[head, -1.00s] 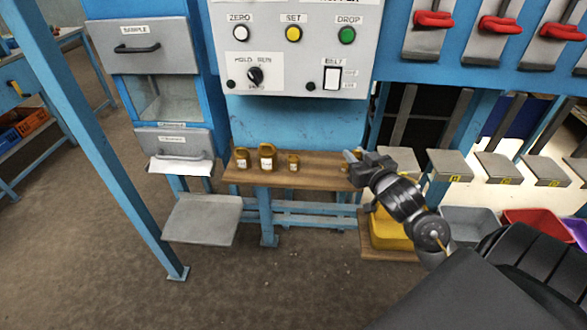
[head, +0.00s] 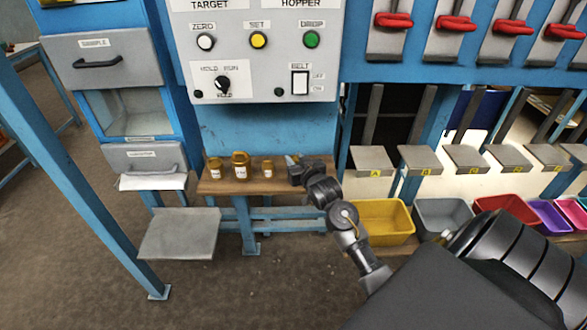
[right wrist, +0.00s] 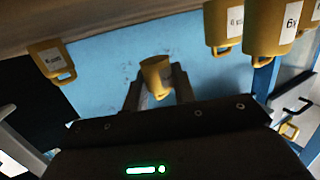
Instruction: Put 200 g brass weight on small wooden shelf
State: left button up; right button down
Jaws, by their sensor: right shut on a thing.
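The small wooden shelf (head: 290,184) is fixed below the control panel. Three brass weights, one left (head: 214,168), one middle (head: 240,166) and one right (head: 267,168), stand on it. My right gripper (head: 292,160) is at the shelf's right end, beside them. In the right wrist view it is shut on a brass weight (right wrist: 157,76), mostly hidden by the gripper in the head view. I cannot read the held weight's label. My left gripper is out of view.
The control panel (head: 262,88) overhangs the shelf from behind. A grey plate (head: 180,233) is at lower left, near a slanted blue post (head: 92,200). A yellow bin (head: 384,218) and a grey bin (head: 440,214) stand at right below metal plates.

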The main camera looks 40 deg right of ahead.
jog(key=shift+w+f+p, duration=0.15)
jog(key=shift+f, duration=0.8)
jog(key=shift+w+f+p, duration=0.15)
jog(key=shift+f, duration=0.75)
jog(key=shift+f, duration=0.15)
jog(key=c, duration=1.1)
grip_release()
jog(key=shift+c, duration=0.2)
